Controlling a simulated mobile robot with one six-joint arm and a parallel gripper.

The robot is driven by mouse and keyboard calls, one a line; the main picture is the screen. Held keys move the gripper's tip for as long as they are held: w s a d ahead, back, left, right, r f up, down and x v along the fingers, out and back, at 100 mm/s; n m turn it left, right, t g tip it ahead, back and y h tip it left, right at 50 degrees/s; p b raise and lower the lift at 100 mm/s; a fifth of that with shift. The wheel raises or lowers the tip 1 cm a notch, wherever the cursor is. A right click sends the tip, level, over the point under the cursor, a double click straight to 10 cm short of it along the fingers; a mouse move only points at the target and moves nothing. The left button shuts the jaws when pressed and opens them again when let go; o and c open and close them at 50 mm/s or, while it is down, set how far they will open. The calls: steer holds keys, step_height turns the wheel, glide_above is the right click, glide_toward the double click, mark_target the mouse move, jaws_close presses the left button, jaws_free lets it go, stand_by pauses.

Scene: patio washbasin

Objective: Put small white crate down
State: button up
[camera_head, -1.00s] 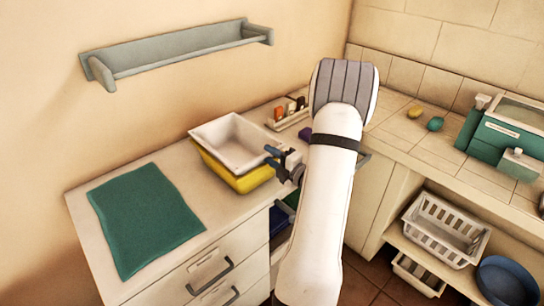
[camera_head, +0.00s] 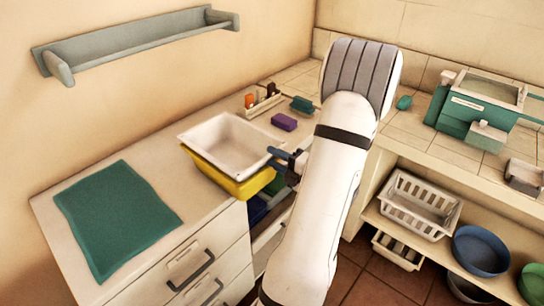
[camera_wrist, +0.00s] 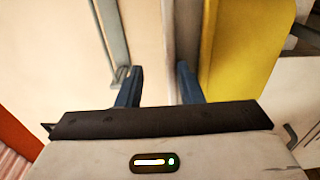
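The yellow crate (camera_wrist: 245,50) lies just right of the right finger there. Whether a finger touches the white rim cannot be told.
A green cloth (camera_head: 117,220) lies on the counter's left. A purple block (camera_head: 284,122) and a small rack (camera_head: 262,106) are behind the crates. A slatted white crate (camera_head: 430,225), another below it (camera_head: 397,250) and a blue bowl (camera_head: 480,250) are at lower right. Counter between cloth and crates is clear.

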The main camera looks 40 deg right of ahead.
steer(key=o, duration=1.5)
steer(key=shift+s+a, duration=0.1)
steer(key=shift+f, duration=0.1)
steer(key=s+d, duration=0.1)
steer(key=s, duration=0.6)
steer(key=shift+s+b, duration=0.4)
steer(key=shift+b, duration=0.05)
steer(key=shift+s, duration=0.1)
